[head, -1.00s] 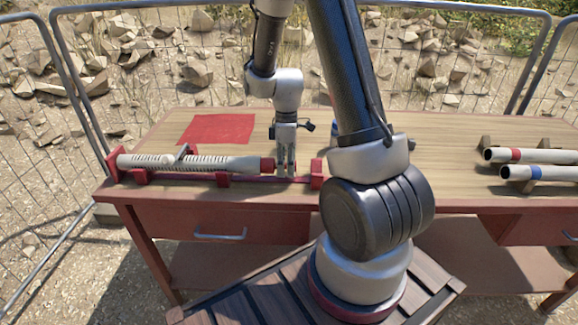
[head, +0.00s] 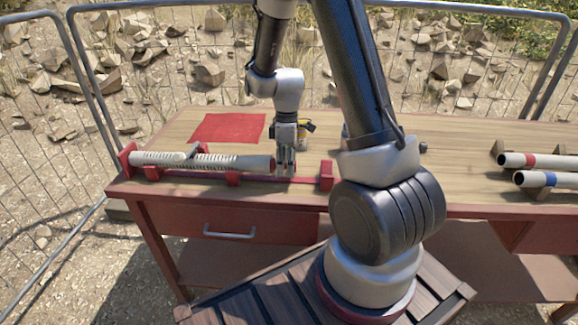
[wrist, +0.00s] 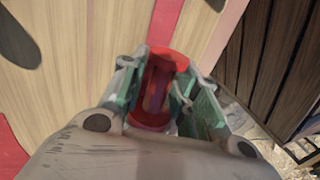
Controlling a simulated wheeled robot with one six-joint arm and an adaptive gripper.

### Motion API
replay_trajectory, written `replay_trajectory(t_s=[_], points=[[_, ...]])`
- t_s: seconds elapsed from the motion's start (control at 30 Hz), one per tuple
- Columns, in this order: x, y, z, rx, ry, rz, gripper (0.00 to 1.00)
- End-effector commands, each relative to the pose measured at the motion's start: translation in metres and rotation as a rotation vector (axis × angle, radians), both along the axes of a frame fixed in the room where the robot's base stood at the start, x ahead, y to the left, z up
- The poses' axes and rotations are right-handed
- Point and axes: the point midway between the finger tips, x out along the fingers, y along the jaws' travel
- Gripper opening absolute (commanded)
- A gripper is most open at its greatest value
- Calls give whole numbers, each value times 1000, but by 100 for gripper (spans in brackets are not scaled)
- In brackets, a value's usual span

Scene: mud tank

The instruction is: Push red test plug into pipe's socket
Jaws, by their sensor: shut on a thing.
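The grey ribbed pipe (head: 215,161) lies along a red holder (head: 233,178) at the left of the bench. Its right end is right beside my gripper (head: 285,168), which hangs down from above. In the wrist view the red test plug (wrist: 183,57) sits between my gripper's green-padded jaws, which are shut on it. In the head view the gripper hides most or all of the plug. The socket mouth does not show clearly, so I cannot tell how far the plug is inside it.
A red end block (head: 326,174) of the holder stands to the gripper's right. A red cloth (head: 228,127) lies behind the pipe. Two banded pipes (head: 545,161) lie on racks at right. The middle of the bench is clear.

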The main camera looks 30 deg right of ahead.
Motion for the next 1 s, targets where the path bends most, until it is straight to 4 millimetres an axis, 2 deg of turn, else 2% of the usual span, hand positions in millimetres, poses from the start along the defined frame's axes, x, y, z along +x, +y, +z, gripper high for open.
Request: replay_trajectory(t_s=[0.2, 0.23, 0.37, 0.67, 0.77, 0.87, 1.0], points=[[4, 5, 0, 0, 0, 1, 15], [4, 6, 0, 0, 0, 1, 32], [4, 5, 0, 0, 0, 1, 56], [4, 5, 0, 0, 0, 0, 56], [5, 5, 6, 1, -3, 0, 56], [8, 3, 20, 0, -5, -1, 56], [14, -1, 50, 0, -6, -1, 56]])
